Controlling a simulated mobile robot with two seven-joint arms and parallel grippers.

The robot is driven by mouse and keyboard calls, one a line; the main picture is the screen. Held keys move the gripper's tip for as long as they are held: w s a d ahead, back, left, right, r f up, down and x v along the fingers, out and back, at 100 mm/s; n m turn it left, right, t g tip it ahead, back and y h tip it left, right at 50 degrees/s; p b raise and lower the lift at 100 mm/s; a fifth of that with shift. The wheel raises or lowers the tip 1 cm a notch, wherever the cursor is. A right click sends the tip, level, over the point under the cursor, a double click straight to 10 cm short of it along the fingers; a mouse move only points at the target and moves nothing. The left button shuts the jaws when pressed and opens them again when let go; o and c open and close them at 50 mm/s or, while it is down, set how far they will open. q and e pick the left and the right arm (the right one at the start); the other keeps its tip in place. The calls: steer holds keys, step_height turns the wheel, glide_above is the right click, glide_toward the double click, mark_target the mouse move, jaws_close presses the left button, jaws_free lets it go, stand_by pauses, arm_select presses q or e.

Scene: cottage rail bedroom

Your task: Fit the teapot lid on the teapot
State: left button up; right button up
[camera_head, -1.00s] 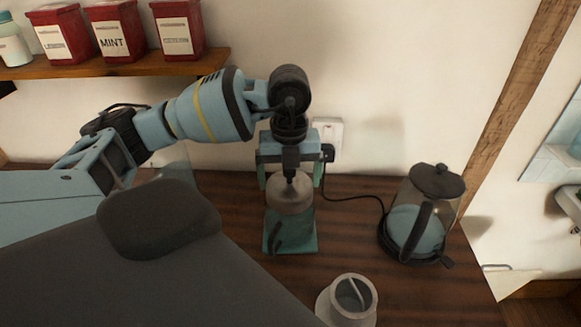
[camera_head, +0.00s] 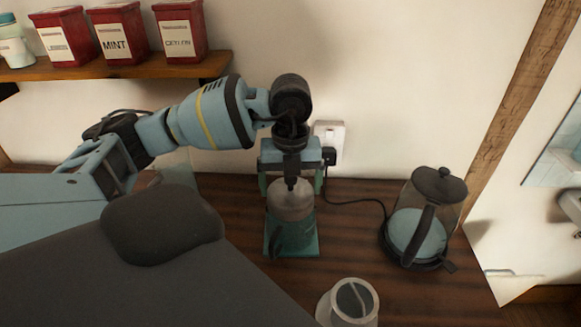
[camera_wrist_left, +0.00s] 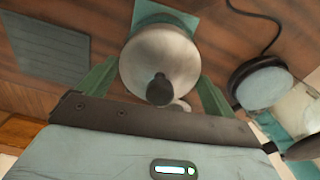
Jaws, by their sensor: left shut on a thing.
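My left gripper (camera_head: 291,184) points straight down, its two green fingers closed on the sides of a grey domed lid (camera_head: 290,204) with a dark knob. In the left wrist view the lid (camera_wrist_left: 150,58) sits between the fingertips, the knob towards the camera. Directly below it in the head view is a teal piece with a dark handle, which looks like the teapot (camera_head: 299,240); the lid hides its top. I cannot tell whether lid and teapot touch. The teal piece (camera_wrist_left: 165,14) shows partly beyond the lid in the wrist view. My right gripper is not in view.
A glass kettle (camera_head: 418,228) with a black lid stands to the right, its cord running to a wall socket (camera_head: 329,134). An open pale cup (camera_head: 346,303) stands at the front. Red tins line the wall shelf (camera_head: 120,72). Bare wood lies between the teapot and kettle.

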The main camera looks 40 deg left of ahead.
arm_select(q)
steer(key=shift+f, duration=0.1)
steer(key=o, duration=0.8)
steer(key=shift+o, duration=0.2)
step_height(320, 180, up, 8)
steer(key=shift+f, duration=0.1)
stand_by(0.6)
